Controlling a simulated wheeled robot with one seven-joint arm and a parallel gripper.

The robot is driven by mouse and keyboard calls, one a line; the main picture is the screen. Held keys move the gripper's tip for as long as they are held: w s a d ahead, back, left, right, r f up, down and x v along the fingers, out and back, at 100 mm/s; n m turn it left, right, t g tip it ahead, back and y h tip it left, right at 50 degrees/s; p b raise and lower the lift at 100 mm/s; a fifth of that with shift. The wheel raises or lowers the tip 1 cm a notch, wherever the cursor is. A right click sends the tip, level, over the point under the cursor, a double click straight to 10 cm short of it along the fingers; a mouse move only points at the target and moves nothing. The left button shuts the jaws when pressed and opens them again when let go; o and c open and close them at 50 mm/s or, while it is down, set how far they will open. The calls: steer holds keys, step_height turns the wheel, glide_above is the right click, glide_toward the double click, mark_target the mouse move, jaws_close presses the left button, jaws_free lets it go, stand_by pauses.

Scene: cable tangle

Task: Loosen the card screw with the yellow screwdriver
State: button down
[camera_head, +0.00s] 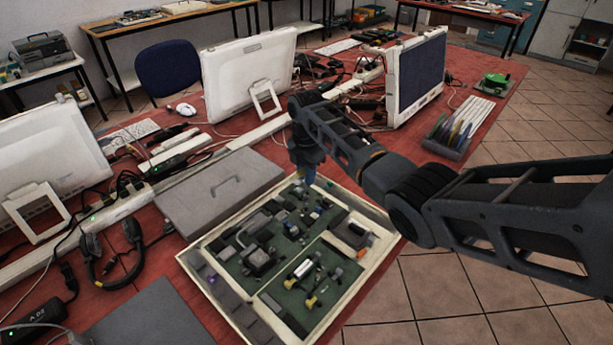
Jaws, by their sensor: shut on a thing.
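My gripper (309,176) points down at the far edge of the open computer case (366,290). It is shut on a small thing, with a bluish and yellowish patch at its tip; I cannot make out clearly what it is. The case lies flat with its green board (285,225) facing up. A card-like part (308,268) with yellow ends lies in the near right compartment. The card screw is too small to make out. I cannot pick out the yellow screwdriver for certain.
A grey lid with a handle (220,190) lies left of the case. Headphones (108,258), cables and a power strip (110,219) crowd the left. White monitors (250,75) stand behind. A rack of coloured items (458,128) stands at the right edge of the red table (478,68).

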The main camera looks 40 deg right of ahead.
steer(key=shift+r, duration=1.65)
